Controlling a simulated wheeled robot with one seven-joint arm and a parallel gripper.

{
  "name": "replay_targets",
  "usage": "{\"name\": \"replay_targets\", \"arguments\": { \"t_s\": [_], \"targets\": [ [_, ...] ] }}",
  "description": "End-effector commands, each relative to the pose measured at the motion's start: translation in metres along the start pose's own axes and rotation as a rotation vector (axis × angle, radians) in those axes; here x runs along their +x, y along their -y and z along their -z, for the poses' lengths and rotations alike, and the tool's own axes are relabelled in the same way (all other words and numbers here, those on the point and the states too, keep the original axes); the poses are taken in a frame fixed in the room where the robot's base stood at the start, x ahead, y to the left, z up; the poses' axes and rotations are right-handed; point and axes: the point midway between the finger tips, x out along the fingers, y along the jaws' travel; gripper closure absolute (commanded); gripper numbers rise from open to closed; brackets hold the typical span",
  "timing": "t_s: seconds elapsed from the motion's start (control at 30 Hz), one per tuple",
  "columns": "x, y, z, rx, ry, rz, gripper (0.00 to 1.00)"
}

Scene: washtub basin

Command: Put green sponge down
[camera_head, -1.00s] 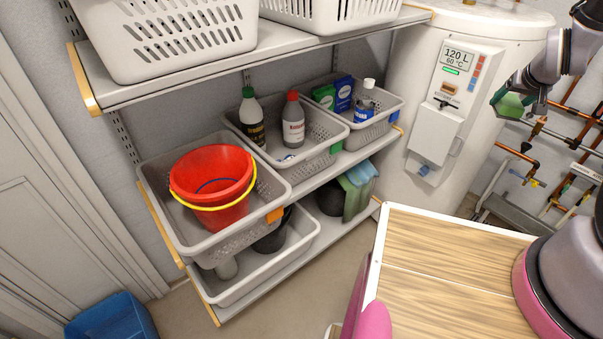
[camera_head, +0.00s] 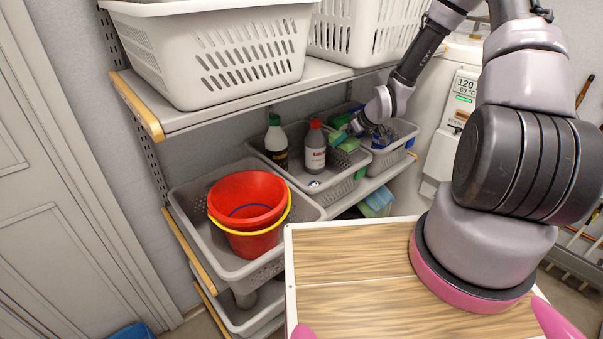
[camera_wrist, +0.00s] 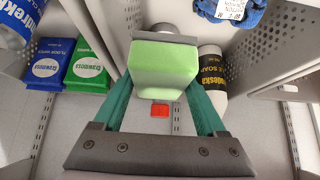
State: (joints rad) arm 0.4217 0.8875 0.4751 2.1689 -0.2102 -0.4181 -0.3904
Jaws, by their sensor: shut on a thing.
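The green sponge (camera_wrist: 163,68) is a pale green block clasped between my gripper's two teal fingers in the wrist view. It also shows small in the head view (camera_head: 349,144). My gripper (camera_wrist: 165,85) is shut on it. In the head view my gripper (camera_head: 346,137) is over the grey bins on the middle shelf, just right of the red-capped bottle (camera_head: 315,148). I cannot tell whether the sponge touches anything below it.
The bin (camera_head: 300,180) holds the red-capped bottle and a green-capped bottle (camera_head: 276,142). Another bin (camera_head: 405,140) stands to its right. A red bucket (camera_head: 245,215) sits in the left bin. White baskets (camera_head: 220,50) stand on the shelf above.

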Motion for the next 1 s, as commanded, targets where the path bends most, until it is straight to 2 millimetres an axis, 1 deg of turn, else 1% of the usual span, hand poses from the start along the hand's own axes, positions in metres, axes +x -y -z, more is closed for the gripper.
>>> {"name": "replay_targets", "arguments": {
  "t_s": [0.2,0.3,0.47,0.7,0.77,1.0],
  "targets": [
    [0.031,0.002,-0.024,-0.005,0.004,0.010,0.87],
    [0.042,0.002,-0.033,-0.006,0.003,0.009,0.87],
    [0.050,0.002,-0.039,-0.006,0.002,0.007,0.87],
    [0.076,0.002,-0.060,-0.005,0.003,0.007,0.87],
    [0.079,0.001,-0.062,-0.006,0.002,0.006,0.87],
    [0.079,0.001,-0.062,-0.006,0.002,0.006,0.87]
  ]
}}
